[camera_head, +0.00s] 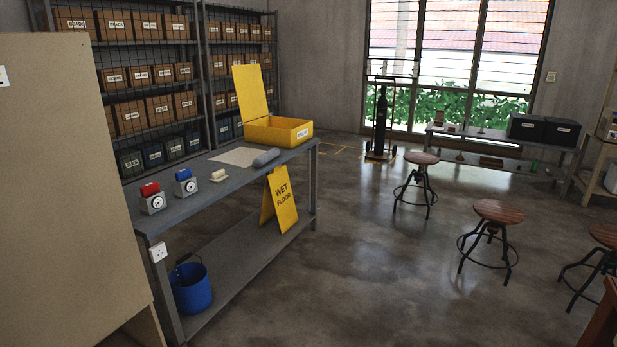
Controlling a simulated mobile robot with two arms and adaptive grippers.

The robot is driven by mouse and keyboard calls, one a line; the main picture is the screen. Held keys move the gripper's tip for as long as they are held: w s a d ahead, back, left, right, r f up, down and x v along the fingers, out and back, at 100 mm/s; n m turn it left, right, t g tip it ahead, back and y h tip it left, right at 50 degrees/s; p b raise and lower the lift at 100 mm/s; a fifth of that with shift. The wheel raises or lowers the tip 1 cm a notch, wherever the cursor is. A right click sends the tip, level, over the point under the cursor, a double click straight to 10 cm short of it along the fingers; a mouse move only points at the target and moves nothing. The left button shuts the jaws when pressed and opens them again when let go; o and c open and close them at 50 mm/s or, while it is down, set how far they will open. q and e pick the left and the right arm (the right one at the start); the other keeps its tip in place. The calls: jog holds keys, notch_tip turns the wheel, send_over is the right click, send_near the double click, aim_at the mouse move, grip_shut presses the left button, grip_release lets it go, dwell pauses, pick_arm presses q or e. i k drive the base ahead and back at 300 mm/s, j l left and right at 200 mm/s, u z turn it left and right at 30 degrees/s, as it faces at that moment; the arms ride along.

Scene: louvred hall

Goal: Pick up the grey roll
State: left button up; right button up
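The grey roll (266,158) lies on the grey workbench (196,200), near its right edge. It lies just in front of an open yellow box (262,134) and touches or nearly touches a flat pale sheet (238,156) to its left. Neither of my grippers is in view.
On the bench stand a red-topped device (152,200), a blue-topped device (186,184) and a small cream item (218,175). Stools (498,212) stand at right; the floor between is clear. A tan panel (70,200) blocks the left.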

aim_at(261, 160)
jog(key=i+z, duration=0.15)
jog(key=i, duration=2.1)
